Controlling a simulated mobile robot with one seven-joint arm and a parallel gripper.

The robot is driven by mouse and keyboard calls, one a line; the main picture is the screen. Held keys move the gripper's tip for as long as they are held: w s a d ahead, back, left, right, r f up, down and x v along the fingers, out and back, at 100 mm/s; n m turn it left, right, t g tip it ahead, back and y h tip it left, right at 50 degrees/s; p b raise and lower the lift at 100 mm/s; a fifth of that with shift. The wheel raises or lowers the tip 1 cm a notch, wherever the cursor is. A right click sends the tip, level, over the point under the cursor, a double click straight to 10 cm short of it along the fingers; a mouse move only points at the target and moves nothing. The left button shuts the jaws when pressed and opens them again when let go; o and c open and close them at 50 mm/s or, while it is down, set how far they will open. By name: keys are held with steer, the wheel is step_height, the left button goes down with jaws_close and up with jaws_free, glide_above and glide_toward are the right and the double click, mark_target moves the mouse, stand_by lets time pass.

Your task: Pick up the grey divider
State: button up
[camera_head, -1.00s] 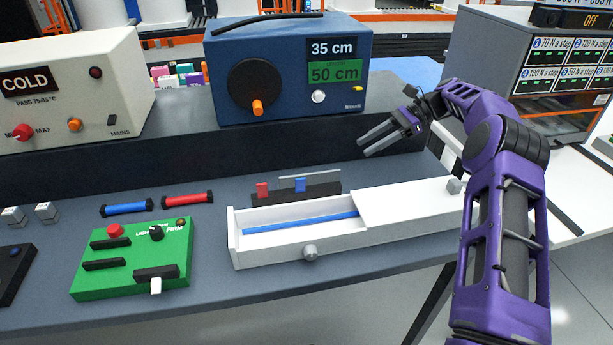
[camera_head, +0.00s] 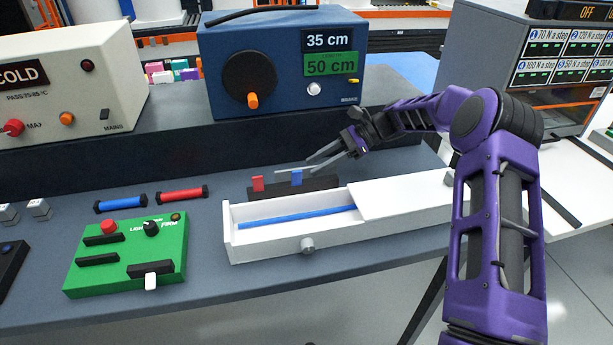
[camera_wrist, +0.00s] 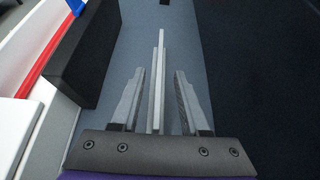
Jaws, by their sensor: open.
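The grey divider (camera_head: 285,170) is a thin, pale plate on the grey bench, behind a black rack holding a red tab and a blue tab. In the wrist view the divider (camera_wrist: 158,85) runs lengthwise between my two fingers, with a gap on each side. My gripper (camera_head: 314,161) is open and reaches in from the right, at the divider's right end. Its fingers (camera_wrist: 158,85) point along the plate. The rack and tabs partly hide the divider's lower part in the head view.
The black rack (camera_head: 320,184) stands close beside the divider. In front is a white tray (camera_head: 227,240) with a blue strip and a half cover. Behind is a dark raised ledge (camera_head: 180,155) carrying a blue machine (camera_head: 215,85). A green control box (camera_head: 90,275) sits front left.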

mark_target(306, 169)
steer(key=x, duration=0.3)
steer(key=shift+s+a, duration=0.15)
steer(key=shift+a, duration=0.2)
jaws_close()
